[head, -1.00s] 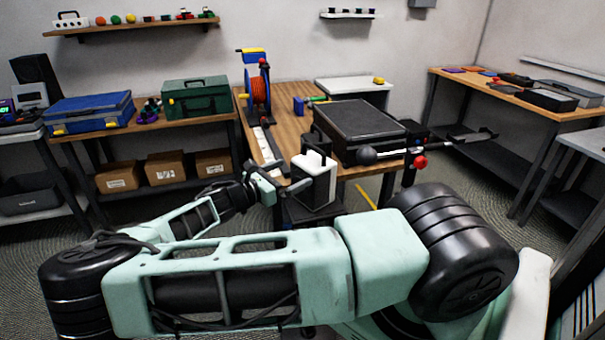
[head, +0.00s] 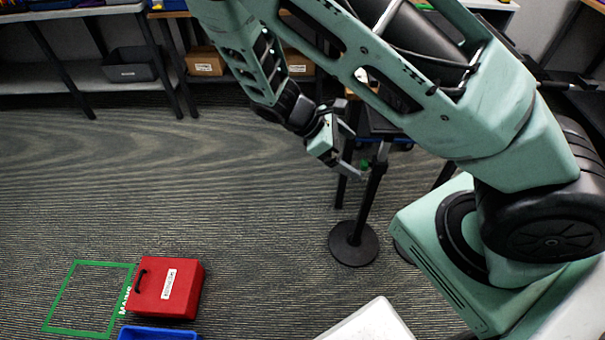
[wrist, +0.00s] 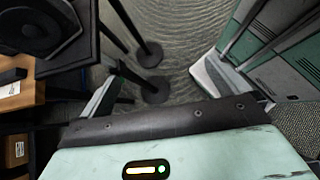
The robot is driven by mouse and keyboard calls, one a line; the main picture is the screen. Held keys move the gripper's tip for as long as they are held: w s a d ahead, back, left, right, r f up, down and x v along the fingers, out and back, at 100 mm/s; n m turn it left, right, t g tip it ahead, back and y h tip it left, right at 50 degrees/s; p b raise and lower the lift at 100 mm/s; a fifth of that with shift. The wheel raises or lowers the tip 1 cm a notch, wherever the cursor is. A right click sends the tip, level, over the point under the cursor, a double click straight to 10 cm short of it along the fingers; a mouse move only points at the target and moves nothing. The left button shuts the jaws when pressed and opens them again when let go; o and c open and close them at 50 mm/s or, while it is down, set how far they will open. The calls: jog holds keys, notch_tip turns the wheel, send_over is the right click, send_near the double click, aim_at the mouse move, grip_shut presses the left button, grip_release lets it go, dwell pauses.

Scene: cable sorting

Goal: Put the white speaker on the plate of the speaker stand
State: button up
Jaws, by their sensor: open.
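My gripper (head: 355,153) is open beside the upper pole of a black speaker stand (head: 371,195) in the head view. In the wrist view its two fingers are spread wide, with no object between them at my gripper (wrist: 168,65). The stand's round base (head: 353,243) is on the floor; its top is largely hidden by my arm. The wrist view shows a dark speaker-like box (wrist: 35,28) with a round cone at upper left, on a dark flat surface; I cannot tell if it is the white speaker. No clearly white speaker shows now.
Two round stand bases, one upper (wrist: 150,55) and one lower (wrist: 155,91), show close together in the wrist view. A wooden table edge (wrist: 36,98) is at left. A red case (head: 168,287) lies beside a green floor outline (head: 75,262). The left floor is mostly clear.

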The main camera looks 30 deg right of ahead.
jog(key=s+a+r+m+t+y, duration=0.1)
jog(key=s+a+r+y, duration=0.25)
jog(key=a, duration=0.35)
jog(key=s+a+r+m+y, duration=0.1)
jog(key=s+a+r+y, duration=0.1)
jog(key=a+r, duration=0.35)
jog(key=s+a+r+m+t+y, duration=0.2)
jog(key=s+a+r+t+y, duration=0.1)
jog(key=s+a+r, duration=0.4)
jog(key=shift+s+a+r+t, duration=0.25)
jog(key=shift+s+r+t, duration=0.15)
jog(key=shift+s+r, duration=0.35)
jog(key=shift+f+y, duration=0.15)
jog(key=shift+y, duration=0.1)
